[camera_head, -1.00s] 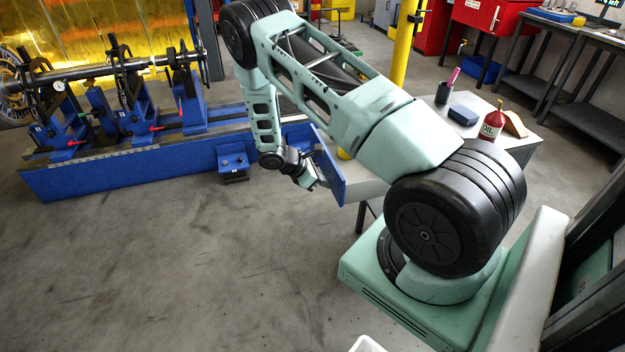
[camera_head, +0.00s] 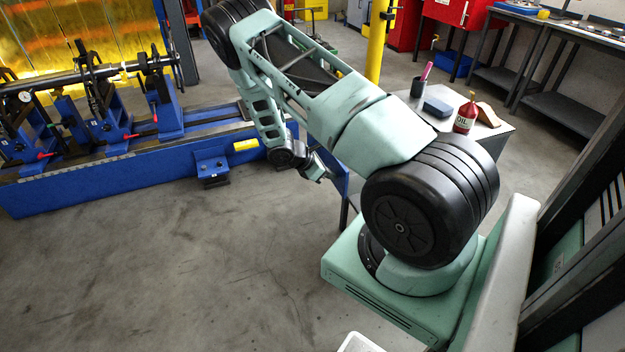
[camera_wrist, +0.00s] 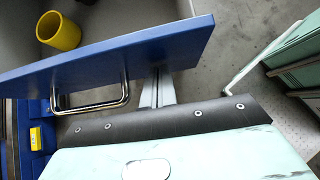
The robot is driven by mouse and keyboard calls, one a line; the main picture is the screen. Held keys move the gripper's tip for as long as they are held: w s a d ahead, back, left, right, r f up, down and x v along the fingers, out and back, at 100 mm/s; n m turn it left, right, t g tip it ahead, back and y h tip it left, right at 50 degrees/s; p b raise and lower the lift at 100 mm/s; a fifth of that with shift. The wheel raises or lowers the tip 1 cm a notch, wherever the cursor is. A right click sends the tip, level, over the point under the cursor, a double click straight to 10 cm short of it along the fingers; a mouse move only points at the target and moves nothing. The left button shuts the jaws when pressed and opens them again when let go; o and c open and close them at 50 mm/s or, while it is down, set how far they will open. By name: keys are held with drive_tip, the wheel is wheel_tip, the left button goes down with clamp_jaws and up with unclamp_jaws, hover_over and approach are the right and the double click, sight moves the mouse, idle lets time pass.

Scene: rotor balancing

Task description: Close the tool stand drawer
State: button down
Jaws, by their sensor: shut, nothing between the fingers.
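The tool stand (camera_head: 498,132) is a grey table at the right of the head view, partly hidden by my arm. Its drawer is open; the blue drawer front (camera_head: 342,182) shows beside my gripper (camera_head: 319,173). In the wrist view the blue drawer front (camera_wrist: 120,55) slants across the upper part, with a bent metal handle (camera_wrist: 90,105) on its near face. A yellow cup (camera_wrist: 58,31) stands inside the drawer behind it. My gripper's grey fingers (camera_wrist: 160,88) are together and empty, right of the handle, at the front's lower edge. I cannot tell whether they touch it.
On the stand are an oil bottle (camera_head: 466,113), a blue box (camera_head: 437,107) and a dark cup (camera_head: 417,88). A blue balancing machine (camera_head: 110,178) spans the left, with a small blue pedal box (camera_head: 211,168) on the floor.

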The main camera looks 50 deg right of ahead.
drive_tip(key=s+d, duration=0.3)
drive_tip(key=d, duration=0.2)
drive_tip(key=s+d+b, duration=0.1)
drive_tip(key=s+d, duration=0.2)
drive_tip(key=d, duration=0.3)
drive_tip(key=s+d+b, duration=0.1)
drive_tip(key=s+d, duration=0.3)
drive_tip(key=d, duration=0.1)
drive_tip(key=shift+s+d, duration=0.1)
drive_tip(key=shift+d, duration=0.25)
drive_tip(key=shift+s+d, duration=0.2)
drive_tip(key=shift+d, duration=0.05)
